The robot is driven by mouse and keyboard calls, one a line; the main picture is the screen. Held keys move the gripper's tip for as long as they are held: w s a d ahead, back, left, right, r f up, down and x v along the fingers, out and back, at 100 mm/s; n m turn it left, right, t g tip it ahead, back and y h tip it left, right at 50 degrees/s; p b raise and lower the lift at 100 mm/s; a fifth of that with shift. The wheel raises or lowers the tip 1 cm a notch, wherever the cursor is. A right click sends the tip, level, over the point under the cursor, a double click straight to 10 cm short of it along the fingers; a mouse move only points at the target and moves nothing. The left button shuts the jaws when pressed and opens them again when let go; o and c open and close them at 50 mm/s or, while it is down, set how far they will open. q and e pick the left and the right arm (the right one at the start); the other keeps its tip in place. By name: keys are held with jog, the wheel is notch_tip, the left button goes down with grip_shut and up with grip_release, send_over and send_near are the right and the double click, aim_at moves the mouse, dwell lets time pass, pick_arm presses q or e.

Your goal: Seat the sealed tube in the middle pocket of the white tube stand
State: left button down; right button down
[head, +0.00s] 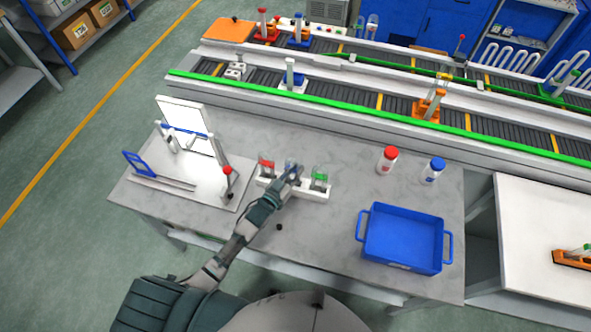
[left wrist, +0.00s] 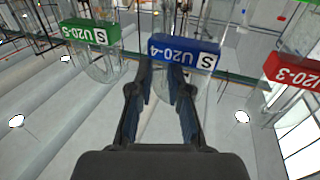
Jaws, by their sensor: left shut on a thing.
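The white tube stand (head: 314,194) is on the grey table. A clear tube with a red label (head: 266,163) is at its left end and one with a green label (head: 319,178) at its right end. My left gripper (head: 294,175) is over the stand's middle, shut on the blue-labelled tube (head: 290,164). In the left wrist view the fingertips (left wrist: 160,72) close at this tube's blue label (left wrist: 180,50), between the green label (left wrist: 90,34) and the red label (left wrist: 292,72). My gripper hides the middle pocket, so I cannot tell how deep the tube sits.
A blue bin (head: 403,238) stands at the right, with a red-capped bottle (head: 387,160) and a blue-capped bottle (head: 433,170) behind it. A conveyor (head: 350,100) runs behind the table.

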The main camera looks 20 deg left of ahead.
pick_arm(q)
jog(key=shift+f, duration=0.2)
jog(key=c, duration=1)
grip_release()
jog(key=shift+c, duration=0.2)
jog(key=shift+s+d, duration=0.1)
jog(key=shift+d, duration=0.15)
jog(key=shift+a, duration=0.15)
jog(key=shift+r+p, duration=0.1)
jog(key=shift+p, duration=0.2)
notch_tip(320, 180, up, 4)
jog(key=p, duration=0.4)
jog(key=shift+r, duration=0.15)
